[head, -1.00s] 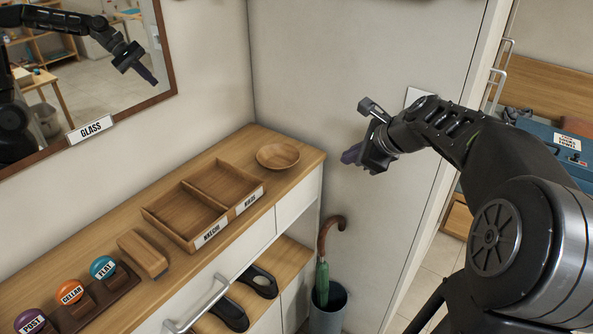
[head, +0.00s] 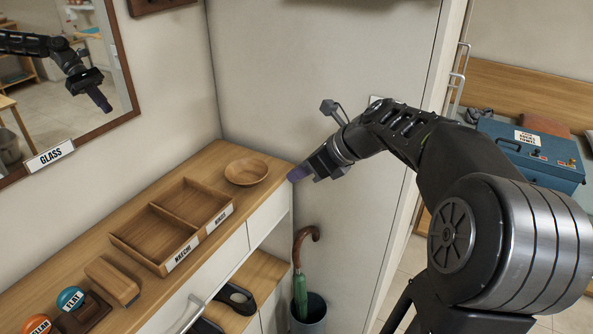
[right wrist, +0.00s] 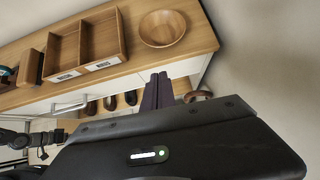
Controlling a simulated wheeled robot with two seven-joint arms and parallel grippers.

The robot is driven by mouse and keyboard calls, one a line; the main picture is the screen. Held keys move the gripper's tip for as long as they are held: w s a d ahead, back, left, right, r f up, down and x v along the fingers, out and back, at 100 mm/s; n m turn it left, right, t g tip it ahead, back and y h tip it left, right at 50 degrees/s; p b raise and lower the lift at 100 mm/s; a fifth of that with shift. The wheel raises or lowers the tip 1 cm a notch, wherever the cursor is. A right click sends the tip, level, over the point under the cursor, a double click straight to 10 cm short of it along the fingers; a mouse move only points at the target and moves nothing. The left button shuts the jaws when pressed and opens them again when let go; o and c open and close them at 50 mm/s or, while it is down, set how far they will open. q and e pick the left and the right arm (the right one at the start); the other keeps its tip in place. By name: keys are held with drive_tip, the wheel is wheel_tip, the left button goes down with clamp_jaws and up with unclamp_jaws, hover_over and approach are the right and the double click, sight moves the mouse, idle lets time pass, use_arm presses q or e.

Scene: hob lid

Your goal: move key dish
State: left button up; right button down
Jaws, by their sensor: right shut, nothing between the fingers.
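The key dish is a round shallow wooden bowl (head: 247,171) at the far right end of the wooden cabinet top. It looks empty. In the right wrist view the bowl (right wrist: 162,28) is at the upper middle, above my fingers. My right gripper (head: 293,176) is shut and empty. In the head view its purple fingertips are just right of the bowl, near the cabinet's end, apart from the bowl. In the right wrist view my right gripper (right wrist: 157,82) shows its two dark fingers together.
A two-compartment wooden tray (head: 141,240) with labels stands left of the bowl. An umbrella (head: 301,290) stands in a bin below the cabinet's end. A mirror (head: 112,60) hangs on the wall.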

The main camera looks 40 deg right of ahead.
drive_tip(key=w+a+f+p, duration=0.1)
drive_tip(key=w+a+f, duration=0.1)
drive_tip(key=w+f, duration=0.3)
drive_tip(key=shift+w+f, duration=0.2)
drive_tip(key=shift+w, duration=1.9)
drive_tip(key=shift+a, duration=0.1)
